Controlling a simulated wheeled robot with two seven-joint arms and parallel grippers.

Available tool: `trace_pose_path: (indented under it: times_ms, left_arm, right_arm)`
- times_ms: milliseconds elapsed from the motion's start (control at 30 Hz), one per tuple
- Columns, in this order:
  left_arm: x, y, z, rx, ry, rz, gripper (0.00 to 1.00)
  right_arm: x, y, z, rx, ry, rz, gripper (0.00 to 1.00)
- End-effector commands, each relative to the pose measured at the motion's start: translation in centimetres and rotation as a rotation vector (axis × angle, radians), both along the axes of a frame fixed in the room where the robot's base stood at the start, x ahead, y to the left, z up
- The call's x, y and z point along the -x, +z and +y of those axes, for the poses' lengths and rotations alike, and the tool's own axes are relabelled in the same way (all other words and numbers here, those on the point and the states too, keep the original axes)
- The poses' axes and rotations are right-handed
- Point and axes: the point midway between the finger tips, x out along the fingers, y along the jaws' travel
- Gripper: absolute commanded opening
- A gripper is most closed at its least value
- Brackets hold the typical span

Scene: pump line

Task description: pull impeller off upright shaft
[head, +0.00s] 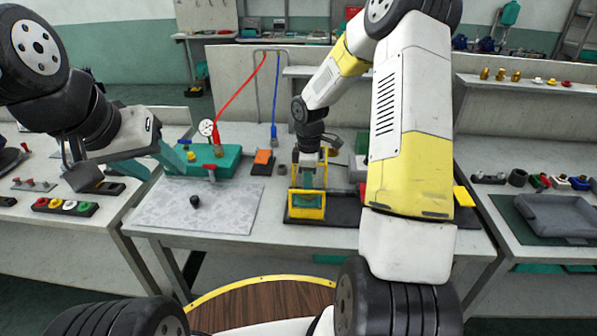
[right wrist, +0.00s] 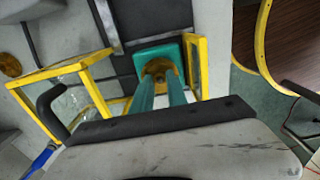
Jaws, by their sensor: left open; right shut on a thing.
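My right gripper (head: 308,180) reaches down inside a yellow-framed guard (head: 307,214) on the middle bench. In the right wrist view its two teal fingers (right wrist: 160,88) are shut on a brass-coloured piece, which looks like the impeller (right wrist: 157,70), over a green base (right wrist: 155,53). The upright shaft is hidden; I cannot tell how far the impeller sits on it. The yellow guard frame (right wrist: 193,62) stands close on both sides of the fingers. My left gripper (head: 172,157) is open, over the left part of the bench beside a green fixture (head: 225,158).
A gauge (head: 206,127) and red and blue hoses stand behind the green fixture. A grey mat (head: 200,215) bears a small black knob (head: 195,201). An orange-topped box (head: 263,159) lies left of the guard. A grey tray (head: 555,213) is on the right bench.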

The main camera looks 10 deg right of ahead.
Motion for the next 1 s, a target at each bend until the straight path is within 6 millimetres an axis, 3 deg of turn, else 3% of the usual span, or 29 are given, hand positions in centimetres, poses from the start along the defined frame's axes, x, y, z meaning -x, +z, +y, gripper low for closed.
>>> trace_pose_path:
  times_ms: [33, 133, 467, 1000]
  left_arm:
    - [0.0, 0.0, 0.0, 0.0, 0.0, 0.0, 0.48]
    - [0.0, 0.0, 0.0, 0.0, 0.0, 0.0, 0.48]
    - [0.0, 0.0, 0.0, 0.0, 0.0, 0.0, 0.48]
    - [0.0, 0.0, 0.0, 0.0, 0.0, 0.0, 0.48]
  right_arm:
    - [0.0, 0.0, 0.0, 0.0, 0.0, 0.0, 0.16]
    - [0.0, 0.0, 0.0, 0.0, 0.0, 0.0, 0.0]
    - [0.0, 0.3, 0.0, 0.0, 0.0, -0.001, 0.0]
    - [-0.1, 3.0, 0.0, 0.001, 0.0, -0.002, 0.0]
